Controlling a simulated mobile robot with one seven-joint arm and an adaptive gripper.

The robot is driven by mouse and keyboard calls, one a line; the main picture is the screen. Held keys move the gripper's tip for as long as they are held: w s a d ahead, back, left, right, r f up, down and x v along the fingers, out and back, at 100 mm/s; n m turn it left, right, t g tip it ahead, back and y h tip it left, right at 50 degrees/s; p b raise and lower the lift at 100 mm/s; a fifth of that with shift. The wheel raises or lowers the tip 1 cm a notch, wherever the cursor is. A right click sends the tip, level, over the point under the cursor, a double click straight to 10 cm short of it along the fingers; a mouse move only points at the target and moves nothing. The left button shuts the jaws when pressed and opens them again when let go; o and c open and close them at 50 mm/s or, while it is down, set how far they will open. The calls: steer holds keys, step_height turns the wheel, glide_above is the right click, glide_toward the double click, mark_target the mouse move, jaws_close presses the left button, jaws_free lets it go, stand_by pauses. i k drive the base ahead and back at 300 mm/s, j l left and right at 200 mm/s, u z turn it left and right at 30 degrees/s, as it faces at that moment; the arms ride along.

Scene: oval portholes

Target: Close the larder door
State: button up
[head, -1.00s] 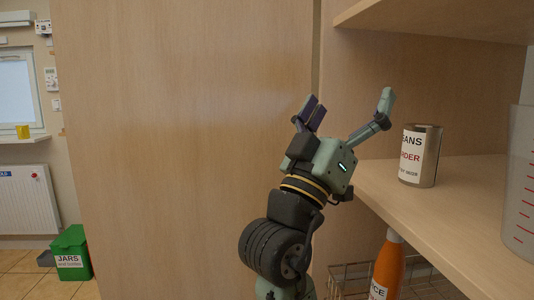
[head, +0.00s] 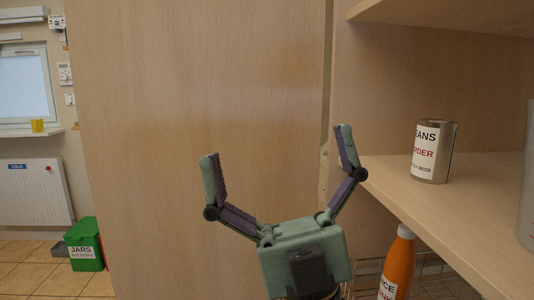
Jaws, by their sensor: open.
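The larder door (head: 200,90) is a large pale wood panel filling the middle of the head view. It stands open, swung out to the left of the larder shelves (head: 400,185). My gripper (head: 275,150) is open and empty, fingers spread wide and pointing up. It is in front of the door, with its right finger near the door's right edge and the shelf's front corner. I cannot tell whether any finger touches the door. My gripper hides the lower right part of the door.
A can labelled BEANS (head: 433,150) stands on the shelf at the right. An orange bottle (head: 398,262) stands below it, by a wire basket (head: 435,275).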

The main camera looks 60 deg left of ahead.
mark_target(160, 87)
steer(key=k+j, duration=0.1)
steer(key=k, duration=0.45)
steer(key=k+j+z, duration=0.1)
steer(key=j, duration=0.3)
steer(key=k+j, duration=0.25)
steer(key=j, duration=0.2)
steer(key=k+j+z, duration=0.15)
steer(key=j, duration=0.25)
steer(key=k+j+z, duration=0.1)
steer(key=k+j, duration=0.15)
steer(key=j, duration=0.15)
steer(key=k+j, duration=0.25)
steer(key=k+j+z, duration=0.15)
steer(key=j, duration=0.25)
steer(key=k+j+z, duration=0.1)
steer(key=j, duration=0.3)
steer(key=k+j+z, duration=0.15)
steer(key=j, duration=0.2)
steer(key=j+z, duration=0.1)
steer(key=j, duration=0.3)
steer(key=k+j+z, duration=0.1)
steer(key=j, duration=0.3)
steer(key=k+j+z, duration=0.1)
steer(key=j, duration=0.25)
steer(key=i+j, duration=0.1)
steer(key=j, duration=0.3)
steer(key=i+j+z, duration=0.15)
steer(key=j, duration=0.25)
steer(key=i+j, duration=0.1)
steer(key=j, duration=0.3)
